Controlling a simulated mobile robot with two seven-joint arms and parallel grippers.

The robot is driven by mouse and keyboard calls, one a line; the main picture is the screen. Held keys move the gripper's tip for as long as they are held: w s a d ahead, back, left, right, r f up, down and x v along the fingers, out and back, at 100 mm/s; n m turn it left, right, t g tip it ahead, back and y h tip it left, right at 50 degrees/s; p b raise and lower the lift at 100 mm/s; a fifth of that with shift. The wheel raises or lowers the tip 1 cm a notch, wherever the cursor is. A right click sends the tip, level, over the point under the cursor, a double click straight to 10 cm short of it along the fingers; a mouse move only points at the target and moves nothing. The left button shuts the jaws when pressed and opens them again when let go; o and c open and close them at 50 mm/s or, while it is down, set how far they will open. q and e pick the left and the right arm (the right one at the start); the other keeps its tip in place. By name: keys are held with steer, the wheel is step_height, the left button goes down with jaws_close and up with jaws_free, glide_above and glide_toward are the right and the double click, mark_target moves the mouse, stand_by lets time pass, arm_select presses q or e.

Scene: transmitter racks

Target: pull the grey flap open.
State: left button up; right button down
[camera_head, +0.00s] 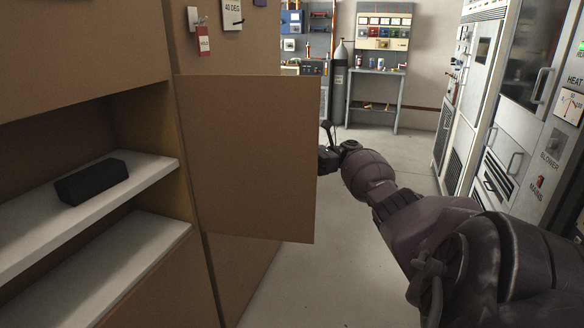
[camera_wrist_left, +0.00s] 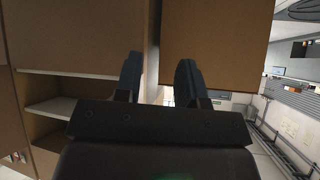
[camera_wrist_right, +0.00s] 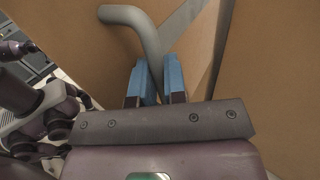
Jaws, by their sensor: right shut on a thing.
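The flap (camera_head: 250,160) looks brown here and stands swung out from the cabinet, with the shelves beside it uncovered. A grey bar handle (camera_wrist_right: 137,20) is on it in the right wrist view. My right gripper (camera_wrist_right: 160,80) is shut on this handle; in the head view the flap hides most of the gripper, and the arm reaches in from the right. My left gripper (camera_wrist_left: 158,75) is open and empty in the left wrist view, in front of the cabinet and the flap (camera_wrist_left: 215,45). It is not in the head view.
A black box (camera_head: 92,182) lies on the upper white shelf (camera_head: 140,172) of the cabinet. Grey racks (camera_head: 490,110) line the right side. A workbench (camera_head: 375,73) and a gas cylinder (camera_head: 340,85) stand at the back. The floor between is clear.

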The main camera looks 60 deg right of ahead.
arm_select(q)
steer(key=shift+s+d, duration=0.15)
steer(key=shift+d, duration=0.05)
arm_select(e)
steer(key=shift+w+d+f, duration=0.1)
steer(key=shift+w+d, duration=0.05)
steer(key=shift+d, duration=0.15)
arm_select(q)
steer(key=shift+s+d+f, duration=0.1)
steer(key=shift+f, duration=0.05)
arm_select(e)
steer(key=c, duration=1.2)
jaws_free()
